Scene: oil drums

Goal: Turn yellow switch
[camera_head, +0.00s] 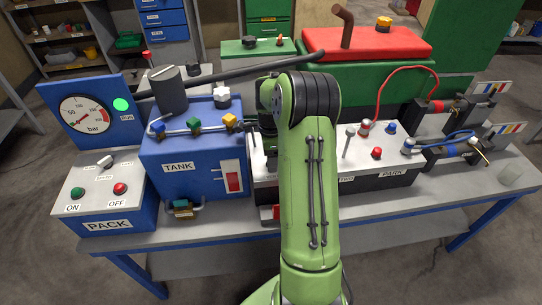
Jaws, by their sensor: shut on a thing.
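The yellow switch (230,121) is the right-hand one of three coloured switches on the pipe along the front of the blue TANK box (202,182). A green switch (194,125) and a blue switch (158,127) sit to its left. My gripper (244,127) is a dark shape just right of the yellow switch, at the end of my green arm. It is shut on the yellow switch. My arm hides much of the gripper, and the exact finger contact is hard to see.
The PACK box (103,195) with ON and OFF buttons and a pressure gauge (84,115) stand at left. A black lever (240,73) extends over the tank. The white PARK panel (385,163) with small levers lies right of my arm. A red-topped green unit (367,44) is behind.

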